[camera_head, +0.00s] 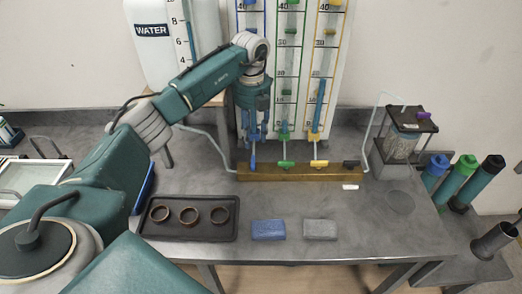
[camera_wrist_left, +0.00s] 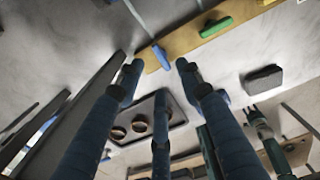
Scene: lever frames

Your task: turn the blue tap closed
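The blue tap (camera_head: 252,161) is on the wooden bar (camera_head: 300,174) at the left end, below the blue-edged gauge column. Its handle lies across the bar; the green tap (camera_head: 286,164) and yellow tap (camera_head: 319,163) lie along it. My left gripper (camera_head: 255,136) is above and behind the blue tap, fingers pointing down. In the left wrist view the blue tap (camera_wrist_left: 161,57) shows between and beyond the spread, empty fingertips (camera_wrist_left: 159,72); I see no contact. What looks like my right gripper (camera_wrist_left: 263,130) shows partly at the lower right of the left wrist view; its state is unclear.
A black tap (camera_head: 351,164) sits at the bar's right end. A dark tray (camera_head: 188,230) with three rings, a blue block (camera_head: 268,230) and a grey block (camera_head: 320,229) lie in front. A white water tank (camera_head: 150,60) stands behind left. The table between bar and blocks is mostly clear.

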